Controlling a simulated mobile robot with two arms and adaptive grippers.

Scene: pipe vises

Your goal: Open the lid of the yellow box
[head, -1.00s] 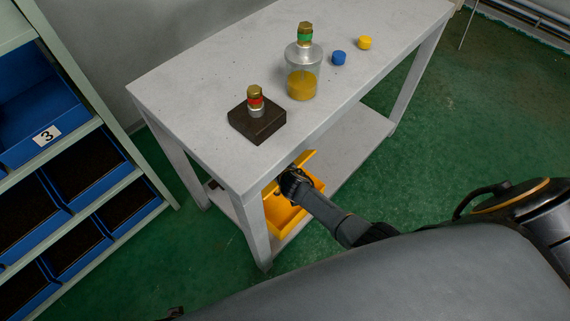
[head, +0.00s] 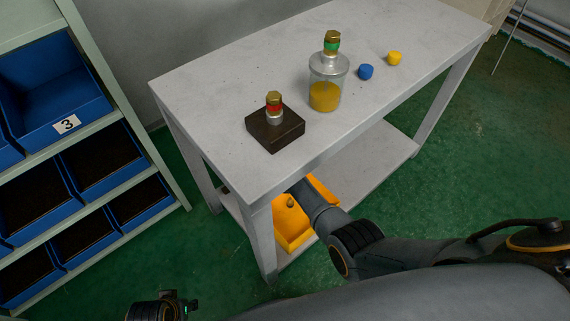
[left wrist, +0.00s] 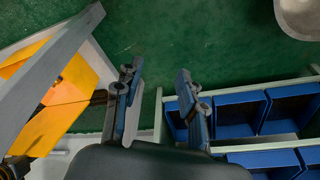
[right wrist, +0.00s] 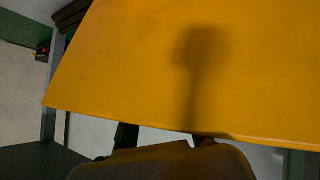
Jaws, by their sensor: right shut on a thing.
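The yellow box (head: 292,240) stands on the table's lower shelf in the head view. Its inside shows, with a small brass-coloured piece in it. My right arm reaches under the tabletop to the box; the gripper itself is hidden there. In the right wrist view the raised yellow lid (right wrist: 170,70) fills most of the picture. My right gripper (right wrist: 163,138) is shut on its lower edge. Yellow parts of the box (left wrist: 45,130) also show in the left wrist view. My left gripper (left wrist: 157,85) is open and empty, over the floor, away from the box.
The grey table (head: 215,140) overhangs the box closely, and a table leg (head: 258,240) stands beside it. On top are a dark block (head: 262,134) with a red-banded fitting, a jar (head: 325,95), and blue and yellow caps. Shelves with blue bins (head: 50,90) stand left.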

